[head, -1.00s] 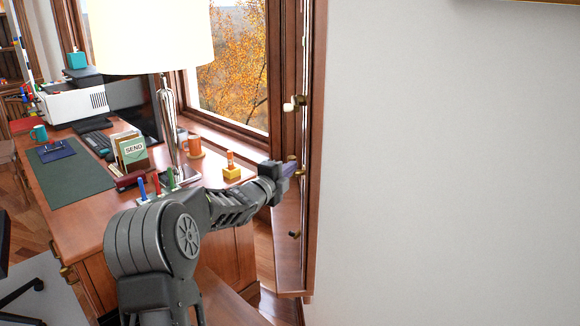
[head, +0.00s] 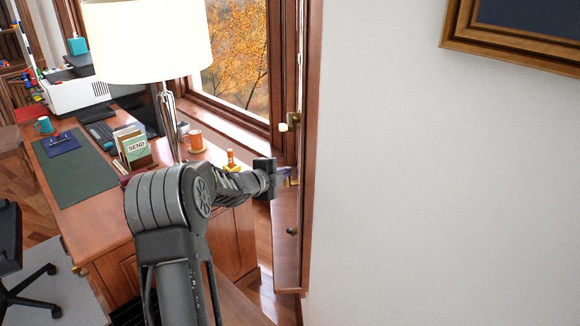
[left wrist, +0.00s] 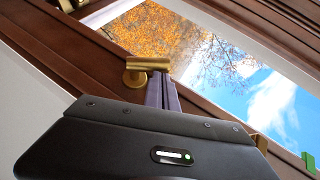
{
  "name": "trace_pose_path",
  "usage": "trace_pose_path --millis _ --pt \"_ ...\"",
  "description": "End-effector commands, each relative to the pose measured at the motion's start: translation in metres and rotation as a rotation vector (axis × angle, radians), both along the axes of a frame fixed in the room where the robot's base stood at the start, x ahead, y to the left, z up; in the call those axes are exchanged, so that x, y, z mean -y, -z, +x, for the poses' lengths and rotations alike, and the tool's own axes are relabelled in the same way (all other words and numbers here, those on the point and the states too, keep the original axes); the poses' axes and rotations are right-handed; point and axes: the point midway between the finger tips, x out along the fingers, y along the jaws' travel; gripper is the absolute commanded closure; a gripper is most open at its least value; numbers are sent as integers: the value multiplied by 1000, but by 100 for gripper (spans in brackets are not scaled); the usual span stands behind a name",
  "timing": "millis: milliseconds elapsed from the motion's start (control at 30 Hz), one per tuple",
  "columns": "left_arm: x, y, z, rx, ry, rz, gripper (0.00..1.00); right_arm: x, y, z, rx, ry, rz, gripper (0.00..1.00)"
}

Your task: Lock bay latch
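The bay window's wooden frame (head: 312,150) carries brass fittings on its edge. A brass latch (head: 293,182) sits right at my left gripper (head: 285,173), whose arm reaches in from the left. In the left wrist view the latch handle (left wrist: 147,64) is a short brass bar on a round base, lying across the picture. My gripper's purple-grey fingers (left wrist: 162,90) lie side by side, with their tips at the bar's lower edge near its right end. They look shut, with nothing seen between them. I cannot tell whether they touch the bar. My right gripper is not in view.
A brass fitting with a white knob (head: 287,124) is higher on the frame; another small fitting (head: 292,231) is lower. A desk (head: 90,225) with a lamp (head: 150,40), mugs and a letter holder stands left. A bare wall (head: 430,190) with a picture frame (head: 510,50) fills the right.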

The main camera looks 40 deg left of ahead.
Motion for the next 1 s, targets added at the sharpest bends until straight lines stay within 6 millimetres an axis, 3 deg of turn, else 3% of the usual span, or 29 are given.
trace_pose_path --millis 1000 --pt "-33 8 32 3 2 2 100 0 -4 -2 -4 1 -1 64"
